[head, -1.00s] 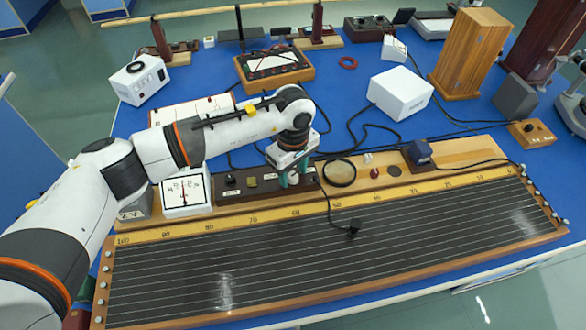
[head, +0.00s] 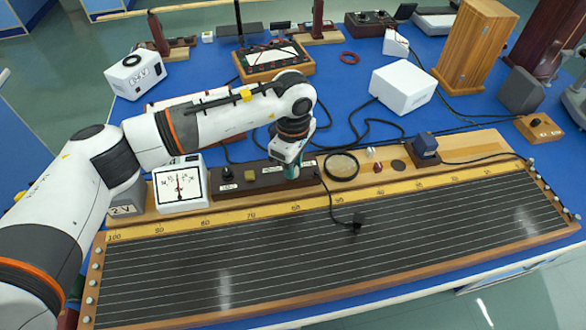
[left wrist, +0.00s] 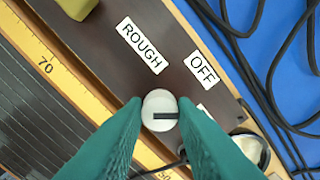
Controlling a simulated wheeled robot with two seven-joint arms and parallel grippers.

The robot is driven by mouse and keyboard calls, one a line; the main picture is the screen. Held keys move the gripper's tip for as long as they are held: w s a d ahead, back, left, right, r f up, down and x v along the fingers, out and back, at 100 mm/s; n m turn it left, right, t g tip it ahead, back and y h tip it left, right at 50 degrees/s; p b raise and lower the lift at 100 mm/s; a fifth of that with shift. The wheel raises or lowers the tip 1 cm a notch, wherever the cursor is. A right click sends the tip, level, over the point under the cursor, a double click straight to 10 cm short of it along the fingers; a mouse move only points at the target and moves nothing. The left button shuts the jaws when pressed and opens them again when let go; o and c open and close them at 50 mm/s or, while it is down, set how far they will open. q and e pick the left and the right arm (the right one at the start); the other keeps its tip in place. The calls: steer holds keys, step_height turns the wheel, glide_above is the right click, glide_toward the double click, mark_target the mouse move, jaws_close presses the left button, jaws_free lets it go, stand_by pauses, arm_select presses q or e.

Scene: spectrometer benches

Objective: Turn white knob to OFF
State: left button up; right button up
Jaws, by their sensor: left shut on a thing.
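The white knob (left wrist: 160,107) sits on a dark control strip (left wrist: 108,52), which also shows in the head view (head: 232,187). My left gripper (head: 291,173) is over the strip, pointing down. In the left wrist view its two green fingers (left wrist: 160,118) are shut on the knob from both sides. The knob's black mark points right, toward a partly hidden label (left wrist: 205,110). The OFF label (left wrist: 202,68) lies up and right of the knob, and the ROUGH label (left wrist: 142,45) up and left. In the head view the fingers hide the knob.
A white meter (head: 180,186) stands left of the strip. A long wire board (head: 300,250) lies in front, with a round lens (head: 341,167) to the right of the gripper. Black cables (left wrist: 275,80) run behind the strip. A white box (head: 402,88) stands further back.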

arm_select(q)
steer(key=n+b, duration=0.3)
steer(key=n, duration=0.1)
steer(key=shift+f+n+b, duration=0.15)
steer(key=shift+n+b, duration=0.15)
steer(key=shift+b, duration=0.05)
steer(key=shift+n+b, duration=1.1)
steer(key=shift+n, duration=0.5)
steer(key=shift+r, duration=0.2)
steer(key=o, duration=1)
step_height(320, 180, up, 12)
steer(key=b, duration=0.1)
